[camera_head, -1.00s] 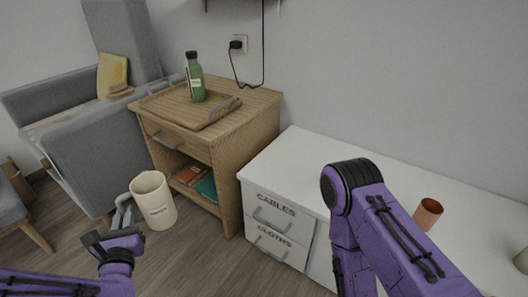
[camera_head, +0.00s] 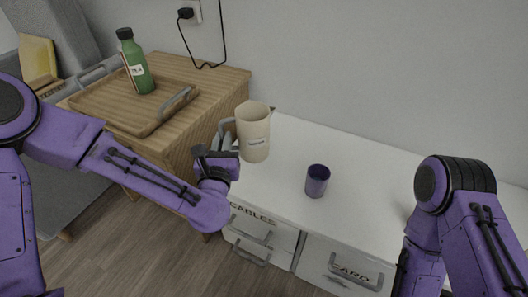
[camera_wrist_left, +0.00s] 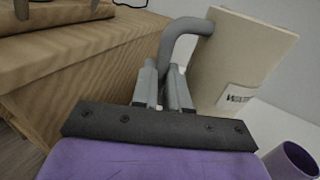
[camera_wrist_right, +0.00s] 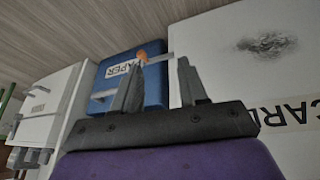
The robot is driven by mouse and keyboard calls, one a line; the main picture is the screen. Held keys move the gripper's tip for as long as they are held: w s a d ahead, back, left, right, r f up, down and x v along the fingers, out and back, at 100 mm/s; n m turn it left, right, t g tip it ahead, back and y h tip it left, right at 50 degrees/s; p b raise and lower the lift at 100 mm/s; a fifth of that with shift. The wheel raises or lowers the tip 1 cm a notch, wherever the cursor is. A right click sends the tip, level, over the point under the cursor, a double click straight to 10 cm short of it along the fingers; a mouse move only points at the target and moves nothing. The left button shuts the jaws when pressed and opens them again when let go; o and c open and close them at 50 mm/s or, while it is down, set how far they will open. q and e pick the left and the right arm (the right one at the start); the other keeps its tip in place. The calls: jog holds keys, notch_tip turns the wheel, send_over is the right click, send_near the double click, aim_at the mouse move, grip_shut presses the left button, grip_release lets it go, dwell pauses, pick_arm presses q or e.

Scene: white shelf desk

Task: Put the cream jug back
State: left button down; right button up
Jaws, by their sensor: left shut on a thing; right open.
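The cream jug (camera_head: 254,138), with a printed label, is upright over the left end of the white desk (camera_head: 285,190). I cannot tell whether its base touches the top. My left gripper (camera_head: 226,142) is shut on the jug's grey handle. The left wrist view shows the fingers (camera_wrist_left: 167,92) around the handle, with the jug body (camera_wrist_left: 237,62) to their right. My right gripper (camera_wrist_right: 155,82) is open and empty, in front of the desk's drawer fronts. In the head view its fingers do not show.
A purple cup (camera_head: 317,181) stands right of the jug. A wooden cabinet (camera_head: 222,88) at left bears a tray (camera_head: 112,112) with a green bottle (camera_head: 136,62). Drawer fronts include a CARD drawer (camera_wrist_right: 225,62) and a blue PAPER drawer (camera_wrist_right: 155,85).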

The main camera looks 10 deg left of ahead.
pick_arm(q)
jog(key=s+d+r+n+y, duration=0.1)
jog(key=s+d+r+y, duration=0.1)
jog(key=s+d+r, duration=0.3)
jog(key=w+a+f+b, duration=0.1)
jog(key=w, duration=0.1)
jog(key=w+a+f, duration=0.2)
jog(key=w+a+f+b, duration=0.1)
jog(key=w+a+f, duration=0.1)
jog(key=shift+w+f+b, duration=0.15)
jog(key=shift+b, duration=0.15)
jog(key=w+f+b, duration=0.1)
jog(key=f, duration=0.2)
jog(key=w+a+f+b, duration=0.1)
jog(key=w+f, duration=0.1)
jog(key=f, duration=0.1)
jog(key=w+a+f+b, duration=0.1)
jog(key=f, duration=0.1)
jog(key=shift+w+a+f, duration=0.2)
jog(key=shift+w+f, duration=0.05)
jog(key=shift+f, duration=0.15)
jog(key=shift+r, duration=0.1)
